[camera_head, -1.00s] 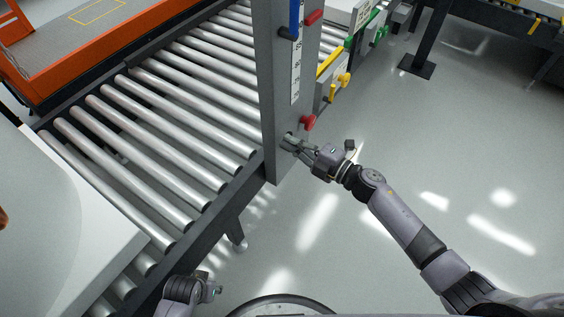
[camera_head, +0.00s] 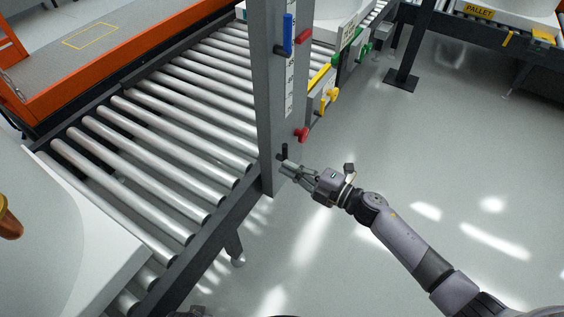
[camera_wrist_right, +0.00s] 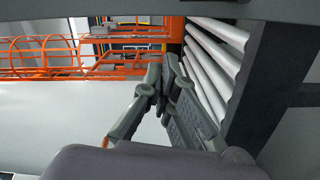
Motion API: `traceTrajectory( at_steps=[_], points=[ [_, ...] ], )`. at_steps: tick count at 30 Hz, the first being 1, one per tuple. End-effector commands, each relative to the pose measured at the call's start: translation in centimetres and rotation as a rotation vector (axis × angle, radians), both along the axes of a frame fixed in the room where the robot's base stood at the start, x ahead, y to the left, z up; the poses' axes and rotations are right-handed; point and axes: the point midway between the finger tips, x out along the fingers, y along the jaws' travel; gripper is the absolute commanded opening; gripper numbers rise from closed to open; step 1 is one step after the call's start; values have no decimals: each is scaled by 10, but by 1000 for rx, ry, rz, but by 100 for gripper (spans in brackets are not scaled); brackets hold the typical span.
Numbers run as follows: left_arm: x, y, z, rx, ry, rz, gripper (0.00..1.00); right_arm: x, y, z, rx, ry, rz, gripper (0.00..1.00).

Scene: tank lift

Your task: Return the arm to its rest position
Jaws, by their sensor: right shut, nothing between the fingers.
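My right arm reaches in from the lower right in the head view. Its gripper (camera_head: 287,168) is shut and empty, close to the lower part of the grey post (camera_head: 270,110). A small black peg or lever (camera_head: 284,152) on the post is just above the fingertips; whether they touch it I cannot tell. In the right wrist view the fingers (camera_wrist_right: 163,88) come together with nothing between them. My left gripper does not show; only a dark sliver is at the bottom edge of the head view.
A roller conveyor (camera_head: 150,140) runs left of the post. Red, yellow and green knobs (camera_head: 303,134) stick out on its right side. A white tank (camera_head: 70,240) fills the lower left. An orange frame (camera_head: 120,50) is behind. The grey floor (camera_head: 450,170) at right is open.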

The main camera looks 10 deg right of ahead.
Motion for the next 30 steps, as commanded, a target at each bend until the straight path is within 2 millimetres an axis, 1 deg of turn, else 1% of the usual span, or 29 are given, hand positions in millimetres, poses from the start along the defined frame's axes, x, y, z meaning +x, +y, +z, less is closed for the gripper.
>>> traceTrajectory(
  at_steps=[1,3,9,12,16,20,23,26,29,30],
  points=[
    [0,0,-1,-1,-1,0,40,-7,-9,-1,-2,1,-1,0],
    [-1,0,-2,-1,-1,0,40,-16,-20,0,-3,1,1,0],
    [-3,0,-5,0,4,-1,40,-37,-45,0,0,1,0,0],
    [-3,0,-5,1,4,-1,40,-42,-52,0,0,0,0,0],
    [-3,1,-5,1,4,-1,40,-45,-56,1,1,-1,1,0],
    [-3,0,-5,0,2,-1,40,-45,-56,1,2,0,-1,0],
    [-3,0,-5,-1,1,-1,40,-41,-60,-5,25,33,-49,0],
    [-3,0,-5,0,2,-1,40,-31,-74,-24,86,134,-196,0],
    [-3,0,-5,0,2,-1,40,-27,-102,-66,178,322,-430,0],
    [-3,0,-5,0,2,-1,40,-31,-114,-89,215,417,-535,0]
  ],
)
